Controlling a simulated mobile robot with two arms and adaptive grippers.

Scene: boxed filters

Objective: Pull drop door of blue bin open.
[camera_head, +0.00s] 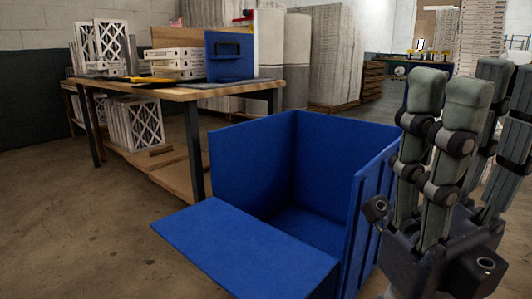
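The blue bin (375,190) stands on the floor at the centre, and its inside looks empty. Its drop door (240,245) is folded down on the near left side and sticks out roughly level from the bin. The front of the bin under the door is hidden. My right gripper (465,95) is at the right edge of the view, fingers pointing up, beside and in front of the bin's right wall. Its fingers look spread apart with nothing between them, and it does not appear to touch the door. My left gripper is not in view.
A wooden workbench (178,93) behind the bin on the left holds boxed filters (178,62) and a blue box (230,57). More filters (135,124) stand on its lower shelf. Tall wrapped stacks (332,55) stand behind. The floor at left is clear.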

